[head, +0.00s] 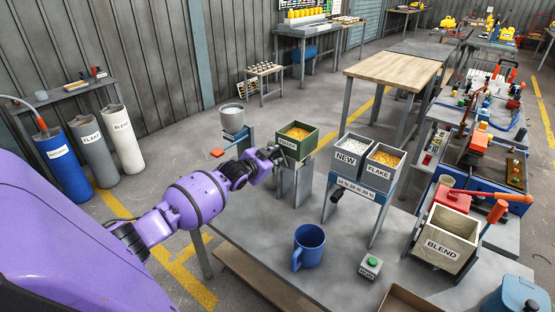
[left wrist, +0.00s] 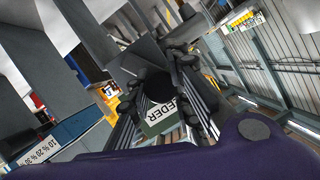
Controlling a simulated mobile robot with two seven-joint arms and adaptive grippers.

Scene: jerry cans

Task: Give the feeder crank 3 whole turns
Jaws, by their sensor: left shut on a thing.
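The feeder is a green hopper (head: 297,142) filled with yellow-orange flakes, standing on grey legs at the table's back left. Its label also shows, tilted, in the left wrist view (left wrist: 163,116). My left gripper (head: 274,156) reaches in from the left and is shut at the feeder's left side. In the left wrist view its dark fingers (left wrist: 160,92) stand either side of a dark round part, the crank (left wrist: 154,84), in front of the feeder. The crank is mostly hidden by the fingers in the head view, so its angle cannot be told. My right gripper is not in view.
NEW (head: 346,161) and FLAKE (head: 379,176) bins stand on a blue-fronted stand right of the feeder. A blue mug (head: 308,246), a green RUN button (head: 371,262) and a BLEND box (head: 443,246) stand nearer. A grey pot (head: 232,120) stands behind my left wrist.

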